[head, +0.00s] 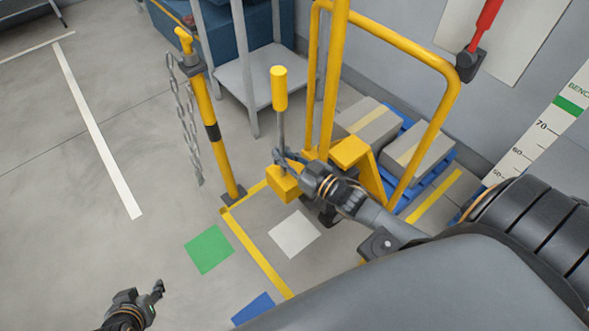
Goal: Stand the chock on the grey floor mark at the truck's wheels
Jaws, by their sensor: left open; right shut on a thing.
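The chock (284,187) is a yellow block with an upright grey rod and a yellow grip on top. My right gripper (281,158) is shut on its rod, low down, just above the block. The chock is upright; I cannot tell whether its base touches the floor. The light grey floor mark (295,234) is a square in front of the chock, which is not over it in the picture. The yellow truck (350,152) stands behind and to the right; its dark wheels are partly hidden by my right arm. My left gripper (143,294) is open and empty at the lower left.
A green square (209,249) and a blue square (252,308) lie nearby, with a yellow floor line (255,252) between. A yellow post (208,115) with a chain stands left. Boxes (368,124) sit on a blue pallet behind the truck. The floor at left is clear.

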